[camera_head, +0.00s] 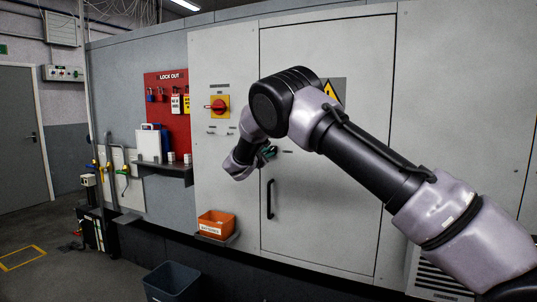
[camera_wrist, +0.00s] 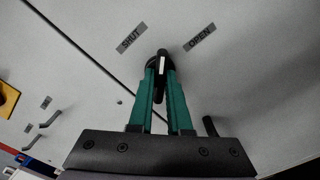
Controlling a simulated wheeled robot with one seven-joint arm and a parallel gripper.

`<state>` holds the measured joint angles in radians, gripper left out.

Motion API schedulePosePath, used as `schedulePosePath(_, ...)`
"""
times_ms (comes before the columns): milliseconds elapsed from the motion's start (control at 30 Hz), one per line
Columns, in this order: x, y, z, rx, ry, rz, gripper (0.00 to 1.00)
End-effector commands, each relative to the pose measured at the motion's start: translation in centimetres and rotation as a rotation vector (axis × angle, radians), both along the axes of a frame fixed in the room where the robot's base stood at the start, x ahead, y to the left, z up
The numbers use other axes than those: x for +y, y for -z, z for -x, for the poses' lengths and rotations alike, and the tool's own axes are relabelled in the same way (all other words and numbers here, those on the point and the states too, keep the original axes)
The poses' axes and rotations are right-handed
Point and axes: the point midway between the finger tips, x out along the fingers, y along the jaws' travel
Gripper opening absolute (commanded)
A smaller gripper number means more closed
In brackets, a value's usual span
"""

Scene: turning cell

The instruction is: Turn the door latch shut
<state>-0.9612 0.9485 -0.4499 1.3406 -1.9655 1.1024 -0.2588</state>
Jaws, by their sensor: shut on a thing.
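The door latch (camera_wrist: 162,58) is a small black lever with a white mark, on a pale cabinet front. In the wrist view it points up, between the SHUT label (camera_wrist: 131,37) and the OPEN label (camera_wrist: 199,37). My gripper (camera_wrist: 160,76) has green fingers closed on the latch from both sides. In the head view my gripper (camera_head: 267,154) is at the left edge of the cabinet door (camera_head: 330,215), above its black pull handle (camera_head: 269,199). My arm hides the latch there. The door lies flush with the cabinet front.
A red rotary switch (camera_head: 217,105) on a yellow plate is left of my arm. A red lockout board (camera_head: 166,100) with a shelf (camera_head: 163,170) hangs further left. An orange bin (camera_head: 216,224) sits below, and a dark waste bin (camera_head: 172,282) stands on the floor.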

Motion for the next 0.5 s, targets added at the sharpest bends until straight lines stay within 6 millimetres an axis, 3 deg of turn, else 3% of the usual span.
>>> schedulePosePath(500, 0.03, 0.07, 0.02, 0.165, 0.000, 0.453, 0.00)
